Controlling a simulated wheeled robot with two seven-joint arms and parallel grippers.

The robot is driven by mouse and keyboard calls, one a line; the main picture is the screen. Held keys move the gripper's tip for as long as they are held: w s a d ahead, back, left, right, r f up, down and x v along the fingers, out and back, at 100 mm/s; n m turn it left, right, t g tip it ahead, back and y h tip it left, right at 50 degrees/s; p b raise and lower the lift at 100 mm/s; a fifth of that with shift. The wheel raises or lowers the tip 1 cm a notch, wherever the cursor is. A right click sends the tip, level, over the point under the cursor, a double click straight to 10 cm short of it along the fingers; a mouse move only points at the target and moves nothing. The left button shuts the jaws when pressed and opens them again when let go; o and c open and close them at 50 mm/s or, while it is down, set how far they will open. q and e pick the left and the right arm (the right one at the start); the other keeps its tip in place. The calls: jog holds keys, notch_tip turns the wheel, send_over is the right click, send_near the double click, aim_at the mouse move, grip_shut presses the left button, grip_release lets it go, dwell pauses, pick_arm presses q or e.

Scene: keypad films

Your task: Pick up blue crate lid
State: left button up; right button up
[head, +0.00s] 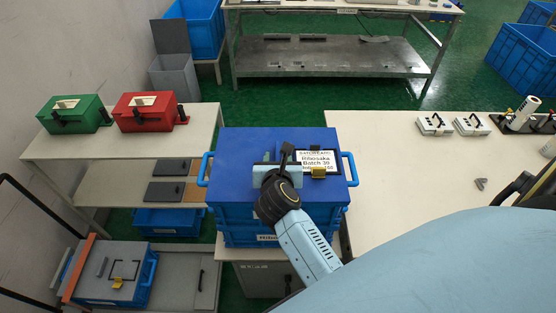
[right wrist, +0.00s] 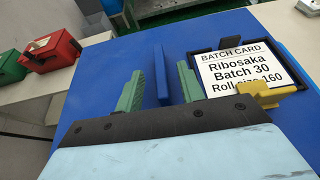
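The blue crate lid (head: 238,145) lies flat on the blue crate (head: 237,213) in the middle of the head view. A batch card (head: 318,158) in a black frame with a yellow clip lies on its right part; it reads "Ribosaka Batch 30". My right gripper (right wrist: 159,82) is over the lid, left of the card. In the right wrist view its green fingers are apart, with the lid's upright blue handle (right wrist: 161,75) between them. A gap shows on both sides of the handle. Its fingertips are hidden in the head view. My left gripper is out of view.
A red box (head: 145,112) and a green box (head: 72,115) stand on the left shelf. Another crate with a grey top (head: 107,265) is at lower left. The white table (head: 410,190) at right is mostly clear, with small devices (head: 434,124) at its back.

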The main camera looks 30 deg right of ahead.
jog(key=shift+w+d+f, duration=0.2)
jog(key=shift+w+d, duration=0.05)
jog(key=shift+w, duration=0.15)
grip_shut()
jog(key=shift+r, duration=0.1)
